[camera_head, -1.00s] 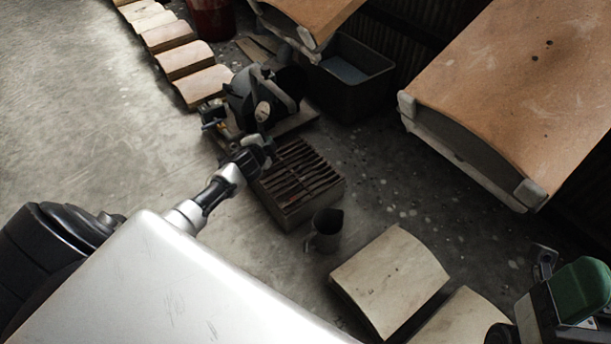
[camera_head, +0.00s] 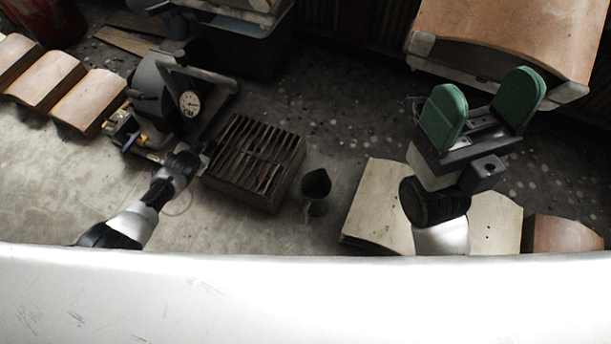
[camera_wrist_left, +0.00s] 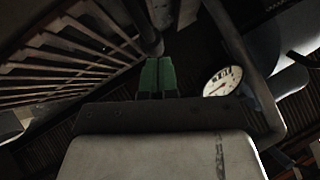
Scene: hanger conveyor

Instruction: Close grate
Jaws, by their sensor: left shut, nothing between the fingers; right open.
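A dark slatted metal grate (camera_head: 250,155) lies over a box-like block on the floor, left of centre in the head view. Its bars also fill the upper left of the left wrist view (camera_wrist_left: 62,62). My left gripper (camera_wrist_left: 158,72) is shut, its green fingers together with nothing between them. In the head view its wrist is between the grate's left side and a machine with a round gauge; the fingertips are hard to make out there. Contact with the grate cannot be told. My right gripper (camera_head: 484,96) is open and empty, green pads spread, raised well right of the grate.
The machine (camera_head: 165,95) with a white gauge stands just left of the grate. A dark jug (camera_head: 316,190) stands to its right, then pale curved blocks (camera_head: 375,210). Tan blocks (camera_head: 90,100) lie far left. A large tan-topped piece (camera_head: 510,40) is behind my right gripper.

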